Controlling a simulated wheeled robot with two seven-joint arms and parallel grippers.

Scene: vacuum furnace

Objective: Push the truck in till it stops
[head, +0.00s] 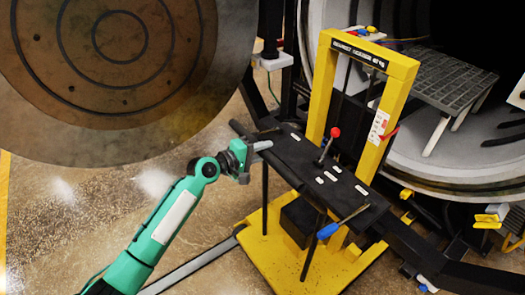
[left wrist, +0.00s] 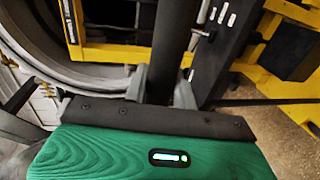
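The truck has a yellow mast (head: 323,85) with a label across its top, a black deck (head: 300,160) and a yellow base (head: 265,250). It stands upright in front of the open round furnace mouth (head: 400,160). A dark push bar (head: 408,240) runs along its near side. My left gripper (head: 254,150) is at the left end of this bar. In the left wrist view the grey fingers (left wrist: 160,88) lie on both sides of the dark bar (left wrist: 173,45) with no clear gap. The fingertips are partly hidden. My right gripper is out of view.
A large round furnace door (head: 125,120) hangs open at the upper left. A grey grate (head: 440,78) on legs stands in the furnace mouth. Speckled floor (head: 80,215) lies free at the left.

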